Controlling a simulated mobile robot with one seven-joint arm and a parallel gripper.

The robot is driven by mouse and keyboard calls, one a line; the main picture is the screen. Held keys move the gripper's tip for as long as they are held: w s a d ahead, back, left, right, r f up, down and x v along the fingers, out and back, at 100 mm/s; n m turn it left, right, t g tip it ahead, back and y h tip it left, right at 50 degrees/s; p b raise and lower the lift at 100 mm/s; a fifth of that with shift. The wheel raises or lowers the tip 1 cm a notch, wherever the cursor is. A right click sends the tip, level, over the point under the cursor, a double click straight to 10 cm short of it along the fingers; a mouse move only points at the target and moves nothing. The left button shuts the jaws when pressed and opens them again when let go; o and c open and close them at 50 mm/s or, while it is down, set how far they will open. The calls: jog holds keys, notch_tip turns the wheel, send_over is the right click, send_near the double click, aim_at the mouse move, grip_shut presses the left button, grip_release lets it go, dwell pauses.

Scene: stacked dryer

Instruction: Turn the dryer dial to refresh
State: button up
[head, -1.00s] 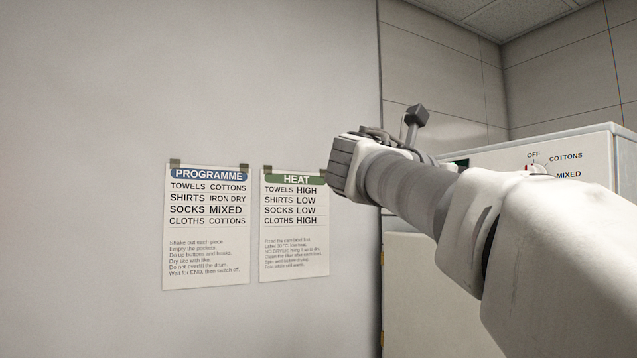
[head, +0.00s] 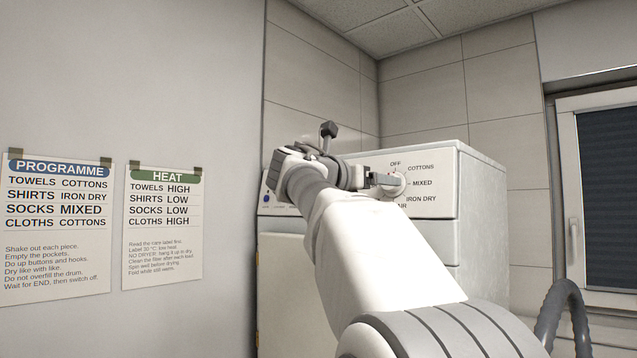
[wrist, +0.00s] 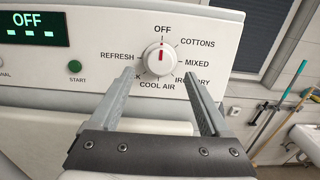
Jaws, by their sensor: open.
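The dryer dial (wrist: 159,59) is a round white knob with a red pointer line in the wrist view. The pointer points up at OFF. REFRESH (wrist: 117,56) is printed to the left of the dial, with COTTONS, MIXED and COOL AIR also around it. My gripper (wrist: 162,85) is open, its two fingers spread below and either side of the dial, apparently not gripping it. In the head view the dial (head: 397,187) shows just right of my gripper (head: 378,181). The fingers hide part of the lower labels.
The dryer (head: 482,190) stands in the corner. Its panel has a green-lit display (wrist: 33,30) and a green start button (wrist: 75,66). A programme poster (head: 58,220) and a heat poster (head: 163,225) hang on the left wall. A window (head: 605,190) is at right.

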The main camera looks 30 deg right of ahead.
aim_at(389, 191)
jog(key=shift+x, duration=2.05)
grip_shut()
